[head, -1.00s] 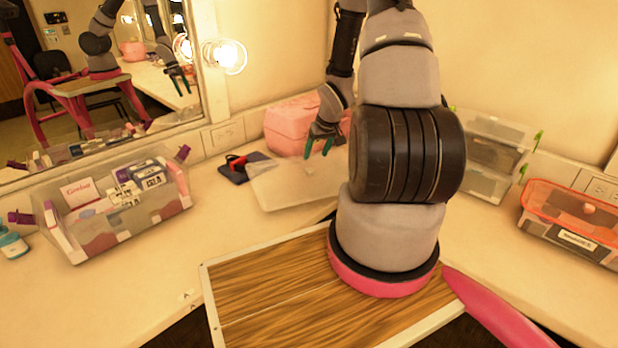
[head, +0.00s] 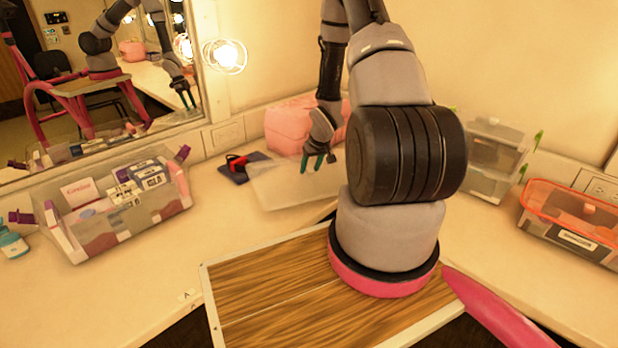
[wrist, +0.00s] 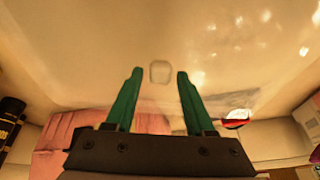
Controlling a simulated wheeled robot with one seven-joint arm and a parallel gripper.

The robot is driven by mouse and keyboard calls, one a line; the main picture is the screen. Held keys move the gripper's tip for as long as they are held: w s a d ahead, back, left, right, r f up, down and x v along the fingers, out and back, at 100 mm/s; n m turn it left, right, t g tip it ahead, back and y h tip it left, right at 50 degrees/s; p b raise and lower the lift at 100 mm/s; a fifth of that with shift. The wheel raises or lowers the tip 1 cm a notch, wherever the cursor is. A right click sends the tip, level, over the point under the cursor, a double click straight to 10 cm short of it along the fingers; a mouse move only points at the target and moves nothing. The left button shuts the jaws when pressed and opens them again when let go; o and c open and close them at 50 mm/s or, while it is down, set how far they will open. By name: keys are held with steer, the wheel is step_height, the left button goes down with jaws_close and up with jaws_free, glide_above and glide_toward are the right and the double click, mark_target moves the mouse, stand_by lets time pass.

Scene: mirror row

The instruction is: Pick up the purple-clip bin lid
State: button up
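The purple-clip bin lid is a clear, flat, pale panel (head: 285,190) lying on the counter, with its left part resting near a dark blue item. In the wrist view the lid (wrist: 110,60) fills much of the upper picture, with a small squarish mark between my fingertips. My gripper (head: 312,168) hangs over the lid, green fingers pointing down. In the wrist view my gripper (wrist: 160,72) is open with nothing between its fingers. I cannot tell the exact height over the lid. The clear bin with purple clips (head: 150,215) stands open at left, filled with boxes.
A pink case (head: 288,128) stands right behind the lid. A dark blue item with a red object (head: 238,162) lies at its left. Stacked clear bins (head: 490,185) and an orange-lidded bin (head: 575,215) stand at right. A mirror (head: 100,80) is behind. The counter front is clear.

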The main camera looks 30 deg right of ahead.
jaws_close()
steer(key=shift+r, duration=0.15)
